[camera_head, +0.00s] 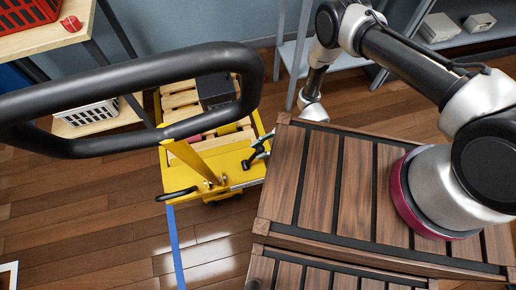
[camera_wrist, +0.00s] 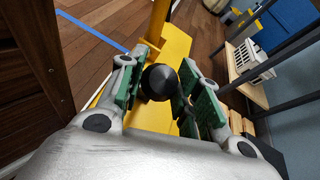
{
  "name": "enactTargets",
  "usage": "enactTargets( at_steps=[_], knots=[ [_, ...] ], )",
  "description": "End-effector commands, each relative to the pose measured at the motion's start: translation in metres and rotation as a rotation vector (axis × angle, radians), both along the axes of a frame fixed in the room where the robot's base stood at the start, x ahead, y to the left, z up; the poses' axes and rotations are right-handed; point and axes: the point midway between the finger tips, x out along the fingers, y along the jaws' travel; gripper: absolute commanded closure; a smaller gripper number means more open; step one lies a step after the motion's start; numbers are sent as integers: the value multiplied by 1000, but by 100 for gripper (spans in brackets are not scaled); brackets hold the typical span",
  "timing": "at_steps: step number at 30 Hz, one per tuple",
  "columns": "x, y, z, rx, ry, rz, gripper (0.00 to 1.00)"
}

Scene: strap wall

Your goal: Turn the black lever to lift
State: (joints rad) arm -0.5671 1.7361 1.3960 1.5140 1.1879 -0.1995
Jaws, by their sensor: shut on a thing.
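A yellow lift cart (camera_head: 236,170) stands on the floor beyond the wooden slatted surface. My gripper (camera_head: 260,152) is at the cart's right side, small in the head view. In the wrist view my gripper (camera_wrist: 161,88) has its green-padded fingers on both sides of a round black knob, the end of the black lever (camera_wrist: 160,82), and is shut on it. The lever's shaft is hidden behind the knob. A black pedal-like bar (camera_head: 178,193) sticks out from the cart's near left side.
A large black loop handle (camera_head: 130,62) on a yellow post (camera_head: 196,158) crosses the head view. The wooden slatted surface (camera_head: 318,180) lies close under my arm. Shelves (camera_head: 290,60) stand behind. A white basket (camera_head: 92,112) is at left. Floor with blue tape (camera_head: 175,245) is clear.

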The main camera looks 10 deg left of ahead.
Motion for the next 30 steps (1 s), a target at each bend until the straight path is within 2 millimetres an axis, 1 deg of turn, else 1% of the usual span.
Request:
enactTargets(
  at_steps=[11, 12, 14, 15, 16, 25, 28, 30],
  knots=[
    [-2, -2, -3, -6, 0, 2, 100],
    [-2, -2, -3, -6, 0, 2, 64],
    [-2, -2, -2, -6, 0, 2, 53],
    [-1, -2, -2, -6, 0, 2, 45],
    [-1, -2, -2, -5, 1, 1, 44],
    [0, -2, -1, -3, 0, 0, 44],
    [4, -7, 2, -3, 0, -1, 44],
    [10, -14, 6, -3, 0, -4, 44]
  ],
)
